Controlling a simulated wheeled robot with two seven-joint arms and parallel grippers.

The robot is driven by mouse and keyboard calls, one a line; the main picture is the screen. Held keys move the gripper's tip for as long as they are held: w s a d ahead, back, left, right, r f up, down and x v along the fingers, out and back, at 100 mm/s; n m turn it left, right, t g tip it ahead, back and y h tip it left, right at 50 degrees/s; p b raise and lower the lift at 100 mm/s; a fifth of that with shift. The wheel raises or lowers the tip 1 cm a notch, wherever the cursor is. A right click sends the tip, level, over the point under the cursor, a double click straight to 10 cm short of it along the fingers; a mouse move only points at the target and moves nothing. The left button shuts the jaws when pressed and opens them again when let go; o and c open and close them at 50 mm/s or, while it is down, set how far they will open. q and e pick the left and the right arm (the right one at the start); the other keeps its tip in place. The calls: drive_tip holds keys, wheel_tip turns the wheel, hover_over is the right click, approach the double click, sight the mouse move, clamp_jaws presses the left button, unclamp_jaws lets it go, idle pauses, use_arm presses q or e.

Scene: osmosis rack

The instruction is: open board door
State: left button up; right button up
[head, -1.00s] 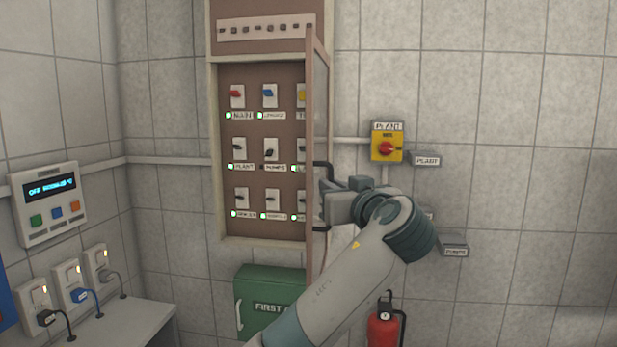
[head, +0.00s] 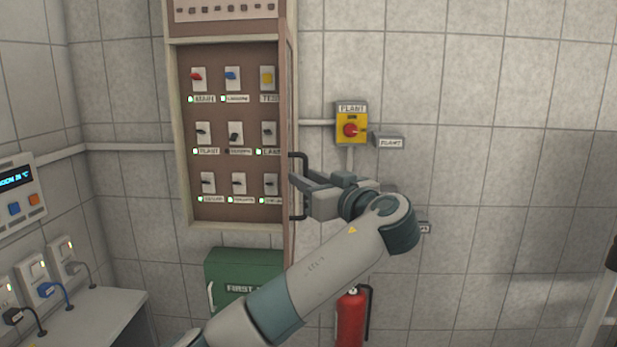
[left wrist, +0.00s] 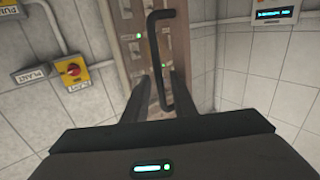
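The board door (head: 291,110) stands swung out at the right side of the brown board (head: 183,130), nearly edge-on in the head view. The switches inside are uncovered. Its black bar handle (head: 304,168) faces right, and it also shows in the left wrist view (left wrist: 153,45). My left gripper (head: 300,186) is at the handle. In the left wrist view its two dark fingers (left wrist: 160,92) stand apart on either side of the bar, with gaps showing. Whether a finger touches the bar is unclear. My right gripper is not in view.
A yellow plant switch box (head: 351,128) and small label plates are on the wall to the right. A green first-aid box (head: 240,264) hangs below the board, and a red extinguisher (head: 350,318) is lower right. A shelf (head: 105,310) with plugs is at left.

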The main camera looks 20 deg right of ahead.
use_arm(q)
drive_tip(key=shift+w, duration=0.25)
drive_tip(key=shift+d, duration=0.1)
drive_tip(key=shift+s, duration=0.15)
drive_tip(key=b+v, duration=0.3)
drive_tip(key=v, duration=0.4)
drive_tip(key=shift+s, duration=0.15)
idle(0.3)
